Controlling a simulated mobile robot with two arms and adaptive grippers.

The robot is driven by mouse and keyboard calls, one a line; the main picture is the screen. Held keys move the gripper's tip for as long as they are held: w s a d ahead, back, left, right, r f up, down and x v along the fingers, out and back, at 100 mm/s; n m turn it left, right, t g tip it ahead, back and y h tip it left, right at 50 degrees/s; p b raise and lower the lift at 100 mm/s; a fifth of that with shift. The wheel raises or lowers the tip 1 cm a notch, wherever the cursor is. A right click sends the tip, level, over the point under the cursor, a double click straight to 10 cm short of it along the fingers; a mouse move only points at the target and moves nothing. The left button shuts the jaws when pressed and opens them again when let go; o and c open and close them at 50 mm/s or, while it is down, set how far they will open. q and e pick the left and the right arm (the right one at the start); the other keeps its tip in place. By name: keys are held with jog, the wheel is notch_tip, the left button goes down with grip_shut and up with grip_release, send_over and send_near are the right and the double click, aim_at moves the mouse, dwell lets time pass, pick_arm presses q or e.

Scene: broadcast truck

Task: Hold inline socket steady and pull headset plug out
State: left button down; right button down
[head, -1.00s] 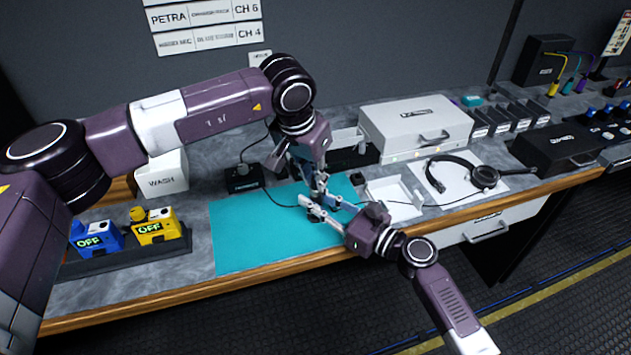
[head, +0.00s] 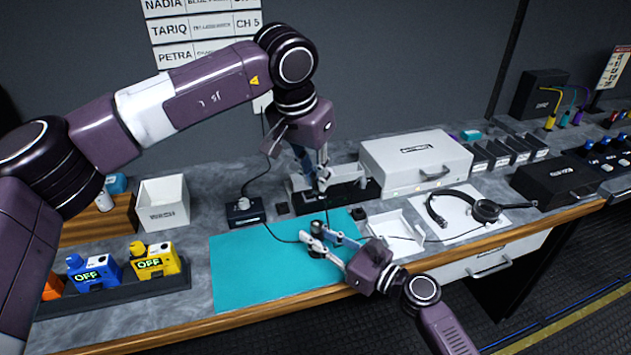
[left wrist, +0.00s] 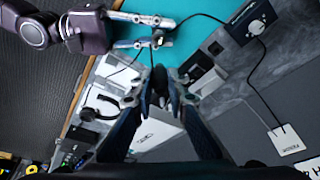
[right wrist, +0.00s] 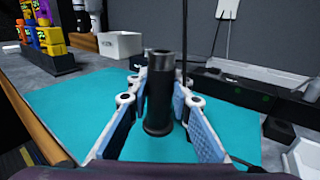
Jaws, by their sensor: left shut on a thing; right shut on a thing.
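My right gripper (head: 318,243) is shut on the inline socket (right wrist: 160,95), a dark upright cylinder standing between its fingers just above the teal mat (head: 255,270). The socket's open top end shows in the right wrist view, with nothing in it. My left gripper (head: 322,178) is well above the right one. In the left wrist view it is shut on a small dark piece, the headset plug (left wrist: 160,82), mostly hidden by the fingers. A thin cable (right wrist: 184,45) hangs beside the socket. The plug and socket are apart. The headset (head: 470,207) lies on a white sheet at right.
A white shallow tray (head: 395,235) stands right of the mat. A black box with a knob (head: 243,211) is behind the mat. A grey case (head: 415,162) stands at the back. Blue and yellow OFF packs (head: 152,262) stand at left. The mat's left half is clear.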

jog(key=c, duration=1.7)
grip_release()
jog(key=shift+o, duration=0.2)
jog(key=shift+s+d, duration=0.1)
